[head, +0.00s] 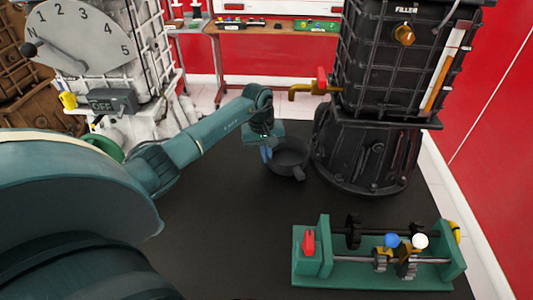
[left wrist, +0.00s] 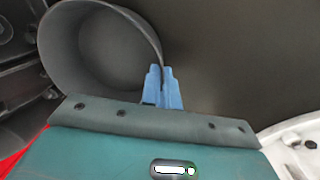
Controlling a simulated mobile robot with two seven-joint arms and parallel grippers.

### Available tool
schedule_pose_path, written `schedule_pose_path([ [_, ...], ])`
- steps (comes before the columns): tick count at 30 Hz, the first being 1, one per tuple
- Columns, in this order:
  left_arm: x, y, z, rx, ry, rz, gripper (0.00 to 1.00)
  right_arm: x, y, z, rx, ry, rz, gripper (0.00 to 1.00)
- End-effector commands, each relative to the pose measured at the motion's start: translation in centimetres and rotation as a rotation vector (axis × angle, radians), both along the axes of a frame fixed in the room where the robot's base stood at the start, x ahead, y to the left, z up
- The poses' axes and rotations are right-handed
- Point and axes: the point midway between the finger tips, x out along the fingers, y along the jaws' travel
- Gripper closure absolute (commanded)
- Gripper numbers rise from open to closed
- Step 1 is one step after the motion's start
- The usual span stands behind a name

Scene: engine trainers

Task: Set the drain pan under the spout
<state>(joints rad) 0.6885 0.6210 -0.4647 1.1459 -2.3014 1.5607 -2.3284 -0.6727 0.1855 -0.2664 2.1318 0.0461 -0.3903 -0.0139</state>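The drain pan (head: 287,158) is a dark round pan with a small handle or lip at its front right. It stands left of the black engine trainer's base and lower than the yellow spout (head: 302,90) with its red valve handle (head: 322,78). I cannot tell if it touches the floor. My left gripper (head: 266,153) is at the pan's left rim. In the left wrist view the blue fingers (left wrist: 162,88) are close together with the pan's wall between them, and the pan's inside (left wrist: 100,50) is empty. My right gripper is not in view.
The black trainer (head: 368,150) stands right of the pan. A green shaft stand (head: 380,270) sits at the front right. A white gearbox trainer (head: 130,80) is at the left, and a workbench (head: 270,28) is at the back. The dark mat (head: 230,230) is clear in front of the pan.

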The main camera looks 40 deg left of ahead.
Motion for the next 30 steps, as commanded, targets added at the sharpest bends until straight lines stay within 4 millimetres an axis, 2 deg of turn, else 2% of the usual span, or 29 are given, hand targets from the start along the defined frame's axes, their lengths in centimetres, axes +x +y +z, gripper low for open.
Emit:
schedule_pose_path([
  [12,0.02,0.03,-0.87,0.0,-0.001,-0.001,1.0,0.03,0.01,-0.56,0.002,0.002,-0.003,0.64],
  [21,-0.02,0.01,-0.72,0.0,0.0,0.0,0.76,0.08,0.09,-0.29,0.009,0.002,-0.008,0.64],
  [30,-0.03,-0.03,-0.29,0.0,0.0,0.0,0.76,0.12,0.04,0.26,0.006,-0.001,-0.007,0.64],
])
